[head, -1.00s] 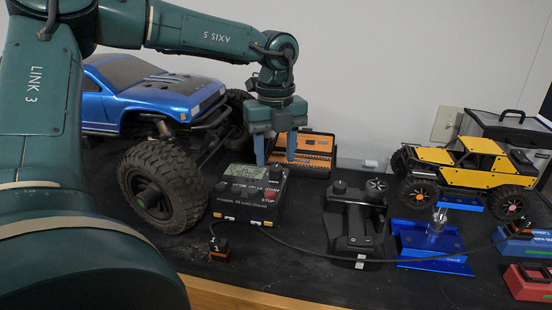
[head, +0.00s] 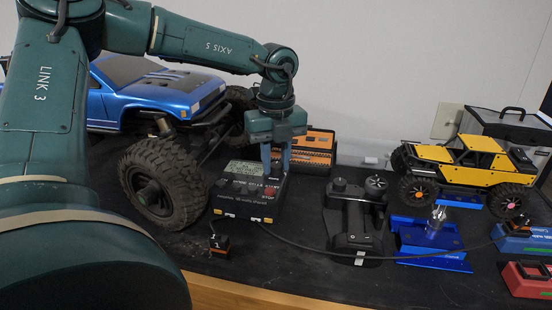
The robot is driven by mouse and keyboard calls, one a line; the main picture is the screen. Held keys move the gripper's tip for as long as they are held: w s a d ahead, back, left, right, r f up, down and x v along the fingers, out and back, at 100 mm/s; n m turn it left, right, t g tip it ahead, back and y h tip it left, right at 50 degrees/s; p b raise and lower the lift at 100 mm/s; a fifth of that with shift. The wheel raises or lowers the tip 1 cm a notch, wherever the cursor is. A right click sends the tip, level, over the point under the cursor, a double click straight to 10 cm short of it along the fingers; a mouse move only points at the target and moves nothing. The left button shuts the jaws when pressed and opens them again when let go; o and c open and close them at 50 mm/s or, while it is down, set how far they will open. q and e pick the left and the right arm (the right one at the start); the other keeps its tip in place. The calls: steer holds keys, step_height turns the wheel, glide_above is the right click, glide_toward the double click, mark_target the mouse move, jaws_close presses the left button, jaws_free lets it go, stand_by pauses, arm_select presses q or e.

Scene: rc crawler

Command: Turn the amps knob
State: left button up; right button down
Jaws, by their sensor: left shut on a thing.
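My left gripper (head: 275,168) comes down from above onto the far right part of the charger's top. Its two blue fingers are close together and shut on a knob there, which they hide almost fully. Another dark knob (head: 222,186) shows at the left of the charger's top. My right gripper is not in view.
A blue truck (head: 150,95) with big tyres stands close left of the charger. An orange case (head: 316,150) is behind it. A cable runs along the front.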

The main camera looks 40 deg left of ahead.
arm_select(q)
steer(key=shift+c, duration=0.9)
steer(key=shift+f+n+b, duration=0.2)
steer(key=shift+n+b, duration=0.4)
steer(key=shift+b, duration=0.45)
steer(key=shift+n+b, duration=0.6)
steer(key=shift+b, duration=0.3)
steer(key=shift+n+b, duration=0.8)
steer(key=shift+b, duration=0.1)
steer(key=shift+n+b, duration=0.85)
steer(key=shift+n, duration=0.25)
steer(key=shift+r+n+b, duration=0.1)
steer(key=shift+n+b, duration=0.3)
steer(key=shift+n, duration=0.3)
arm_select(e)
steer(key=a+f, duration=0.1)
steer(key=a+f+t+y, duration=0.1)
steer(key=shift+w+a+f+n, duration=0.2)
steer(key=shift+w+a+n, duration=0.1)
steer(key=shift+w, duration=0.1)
arm_select(q)
steer(key=shift+r, duration=0.1)
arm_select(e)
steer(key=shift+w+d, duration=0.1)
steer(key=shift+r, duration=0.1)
